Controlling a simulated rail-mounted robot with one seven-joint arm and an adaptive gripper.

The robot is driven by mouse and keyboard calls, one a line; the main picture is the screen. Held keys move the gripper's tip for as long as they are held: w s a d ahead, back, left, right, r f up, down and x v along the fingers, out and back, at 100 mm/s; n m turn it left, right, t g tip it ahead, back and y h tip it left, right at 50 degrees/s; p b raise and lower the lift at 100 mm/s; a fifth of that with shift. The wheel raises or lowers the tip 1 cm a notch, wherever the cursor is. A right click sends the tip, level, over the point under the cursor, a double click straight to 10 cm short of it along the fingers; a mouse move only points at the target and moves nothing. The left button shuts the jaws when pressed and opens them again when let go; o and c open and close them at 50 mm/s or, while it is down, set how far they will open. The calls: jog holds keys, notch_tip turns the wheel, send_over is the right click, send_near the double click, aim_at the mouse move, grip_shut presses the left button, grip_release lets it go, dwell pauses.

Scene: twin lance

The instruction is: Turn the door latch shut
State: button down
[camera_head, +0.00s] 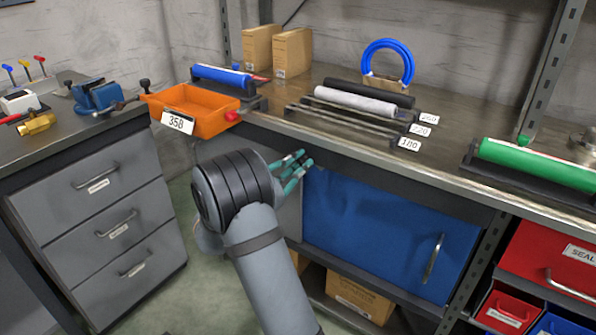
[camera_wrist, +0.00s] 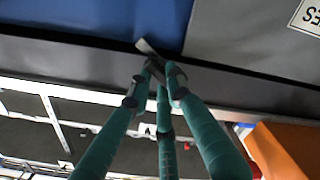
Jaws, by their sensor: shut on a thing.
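The blue door (camera_head: 380,230) is under the workbench, with a metal handle (camera_head: 433,259) at its right side. It lies flush in its frame as far as I can see. My gripper (camera_head: 301,166), with green fingers, is at the blue door's upper left corner. In the wrist view its fingertips (camera_wrist: 160,76) are closed together on the latch tab. The fingers partly hide the tab.
The workbench edge (camera_head: 390,167) runs just above my gripper. A grey drawer cabinet (camera_head: 100,220) stands at left. A cardboard box (camera_head: 358,296) lies below the blue door. Red bins (camera_head: 548,255) are at right.

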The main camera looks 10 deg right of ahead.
jog(key=m+b, duration=0.6)
jog(key=shift+f+m, duration=0.3)
jog(key=shift+f, duration=0.05)
jog(key=m+b, duration=0.3)
jog(key=m, duration=0.1)
jog(key=shift+d+r+b, duration=0.1)
jog(key=shift+b, duration=0.2)
jog(key=c, duration=1.6)
grip_release()
jog(key=shift+s, duration=0.1)
jog(key=v, duration=1.2)
jog(key=shift+r, duration=0.1)
